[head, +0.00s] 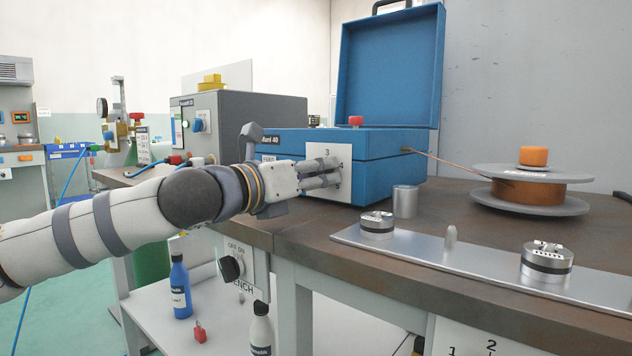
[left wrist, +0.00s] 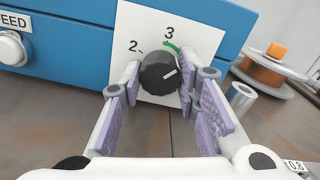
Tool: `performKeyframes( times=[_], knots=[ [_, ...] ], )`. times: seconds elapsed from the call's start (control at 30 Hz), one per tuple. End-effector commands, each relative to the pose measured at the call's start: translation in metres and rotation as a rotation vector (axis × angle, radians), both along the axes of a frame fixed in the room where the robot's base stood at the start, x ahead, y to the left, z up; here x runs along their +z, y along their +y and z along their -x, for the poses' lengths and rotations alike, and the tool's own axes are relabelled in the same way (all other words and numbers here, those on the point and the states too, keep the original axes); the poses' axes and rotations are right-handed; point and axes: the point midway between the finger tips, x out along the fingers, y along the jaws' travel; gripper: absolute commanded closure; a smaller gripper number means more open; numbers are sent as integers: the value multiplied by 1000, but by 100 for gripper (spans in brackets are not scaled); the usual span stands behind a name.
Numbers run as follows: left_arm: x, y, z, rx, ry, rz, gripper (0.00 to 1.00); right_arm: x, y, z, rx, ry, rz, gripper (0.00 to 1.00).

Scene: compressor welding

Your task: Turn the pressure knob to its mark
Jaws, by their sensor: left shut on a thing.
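The pressure knob (left wrist: 157,74) is a round black dial on a white plate (left wrist: 126,45) on the front of the blue welder (head: 378,153). In the head view the fingers hide the knob. My right gripper is not in view.
A wire spool (head: 528,190) and a metal cup (head: 405,201) stand right of the welder. A metal plate with round parts (head: 450,258) lies along the bench front. A grey box (head: 245,125) stands left of the welder. A bench switch (head: 231,267) is below my left arm.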

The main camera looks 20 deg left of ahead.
Motion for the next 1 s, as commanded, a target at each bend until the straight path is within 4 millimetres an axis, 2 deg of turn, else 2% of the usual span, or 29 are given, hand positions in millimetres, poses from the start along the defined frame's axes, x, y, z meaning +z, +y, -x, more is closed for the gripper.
performKeyframes(
  times=[0.2, 0.5, 1.0],
  knots=[
    [-3, 0, 0, 0, 57, 147, 99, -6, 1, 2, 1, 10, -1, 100],
    [-2, -1, 0, -1, 101, 274, 99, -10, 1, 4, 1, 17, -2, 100],
    [-1, -1, 0, -1, 117, 316, 99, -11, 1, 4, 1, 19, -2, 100]
  ],
)
